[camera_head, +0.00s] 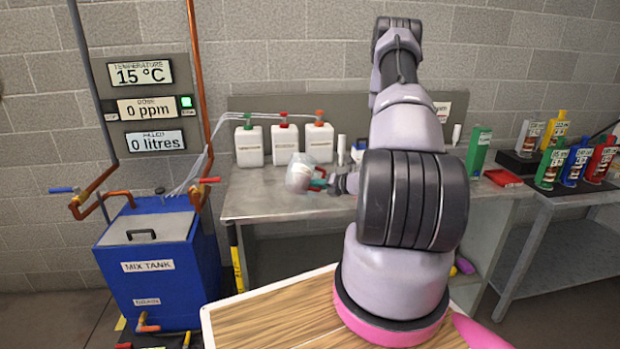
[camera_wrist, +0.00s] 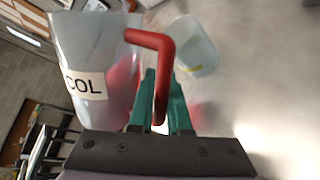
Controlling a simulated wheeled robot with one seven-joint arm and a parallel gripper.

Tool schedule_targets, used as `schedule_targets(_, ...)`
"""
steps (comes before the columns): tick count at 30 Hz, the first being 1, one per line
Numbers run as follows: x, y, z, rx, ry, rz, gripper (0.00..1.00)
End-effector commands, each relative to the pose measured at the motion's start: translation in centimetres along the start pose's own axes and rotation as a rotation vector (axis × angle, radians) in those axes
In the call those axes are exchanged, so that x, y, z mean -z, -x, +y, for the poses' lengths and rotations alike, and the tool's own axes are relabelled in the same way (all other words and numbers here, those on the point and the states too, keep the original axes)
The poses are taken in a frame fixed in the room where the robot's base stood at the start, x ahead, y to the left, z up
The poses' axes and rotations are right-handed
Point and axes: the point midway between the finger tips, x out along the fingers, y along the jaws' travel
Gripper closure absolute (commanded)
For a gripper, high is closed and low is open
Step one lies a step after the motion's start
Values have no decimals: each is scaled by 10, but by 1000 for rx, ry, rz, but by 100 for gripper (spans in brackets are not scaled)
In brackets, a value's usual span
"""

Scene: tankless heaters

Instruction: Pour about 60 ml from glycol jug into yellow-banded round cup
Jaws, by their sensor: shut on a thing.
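The glycol jug (camera_wrist: 95,75) is a clear, pale vessel with a white label, partly reading "COL", and a red handle (camera_wrist: 162,70). My gripper (camera_wrist: 160,120), with green fingers, is shut on that handle. In the head view, the jug (camera_head: 300,172) is over the bench and looks tilted, with my gripper (camera_head: 322,182) at its right side. A translucent cup with a yellow band (camera_wrist: 197,45) stands on the grey surface beside the jug in the wrist view. I cannot make it out in the head view. No stream of liquid is visible.
Three white canisters (camera_head: 283,143) stand at the back of the metal bench (camera_head: 250,205). The blue mix tank (camera_head: 150,255) stands left; a side table (camera_head: 570,196) holds coloured containers.

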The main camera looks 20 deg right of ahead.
Motion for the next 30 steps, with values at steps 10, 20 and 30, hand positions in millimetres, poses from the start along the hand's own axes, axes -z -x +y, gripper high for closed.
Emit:
schedule_targets(10,12,-3,-7,-31,-95,43,100)
schedule_targets(20,13,-1,-2,-71,-149,69,100)
schedule_targets(30,13,0,0,-86,-184,83,100)
